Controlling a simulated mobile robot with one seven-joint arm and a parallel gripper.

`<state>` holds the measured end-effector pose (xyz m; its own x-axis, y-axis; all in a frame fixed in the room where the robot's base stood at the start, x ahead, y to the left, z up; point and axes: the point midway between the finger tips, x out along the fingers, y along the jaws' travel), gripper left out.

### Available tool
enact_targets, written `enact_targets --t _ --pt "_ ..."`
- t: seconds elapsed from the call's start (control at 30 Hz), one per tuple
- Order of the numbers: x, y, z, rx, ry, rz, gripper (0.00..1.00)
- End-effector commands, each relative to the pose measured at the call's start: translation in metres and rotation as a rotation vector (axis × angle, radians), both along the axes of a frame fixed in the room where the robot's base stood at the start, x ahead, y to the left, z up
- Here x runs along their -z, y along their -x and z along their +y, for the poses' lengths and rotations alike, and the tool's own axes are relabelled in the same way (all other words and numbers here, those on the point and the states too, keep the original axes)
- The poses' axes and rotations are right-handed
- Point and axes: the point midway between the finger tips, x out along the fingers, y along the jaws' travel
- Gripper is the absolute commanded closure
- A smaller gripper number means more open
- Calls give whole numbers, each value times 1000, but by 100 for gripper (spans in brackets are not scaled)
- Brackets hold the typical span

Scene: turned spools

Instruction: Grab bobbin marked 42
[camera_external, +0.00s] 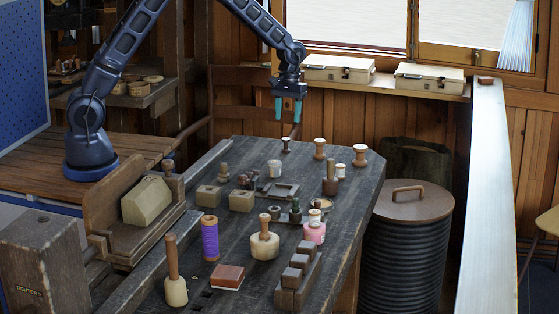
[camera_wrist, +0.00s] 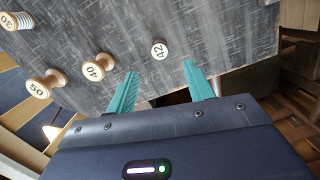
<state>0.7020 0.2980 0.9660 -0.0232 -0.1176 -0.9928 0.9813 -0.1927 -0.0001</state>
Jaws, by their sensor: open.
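The bobbin marked 42 (camera_wrist: 159,49) shows a pale round label with a dark reddish-brown rim in the wrist view. It stands upright near the table's edge, just beyond the fingertips and between their lines. In the external view it appears to be the small dark bobbin (camera_external: 285,145) at the table's far end. My gripper (camera_external: 288,117) hangs above it, fingers pointing down, with a clear gap. In the wrist view my gripper (camera_wrist: 159,70) has its two teal fingers wide apart with nothing between them.
Light wooden bobbins marked 40 (camera_wrist: 97,67) and 50 (camera_wrist: 43,86) and a thread-wound one marked 30 (camera_wrist: 15,21) stand to the left in the wrist view. Mallets, a purple spool (camera_external: 210,238) and blocks occupy the near table (camera_external: 345,205). The surface around the 42 bobbin is clear.

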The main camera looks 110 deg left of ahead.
Motion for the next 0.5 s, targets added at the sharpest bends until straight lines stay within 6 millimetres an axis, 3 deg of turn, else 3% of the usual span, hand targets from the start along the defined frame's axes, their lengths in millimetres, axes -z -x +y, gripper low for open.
enact_targets --t 0.3,0.5 --pt "41 1 -6 2 2 1 48" --pt "54 1 -7 2 1 1 48"
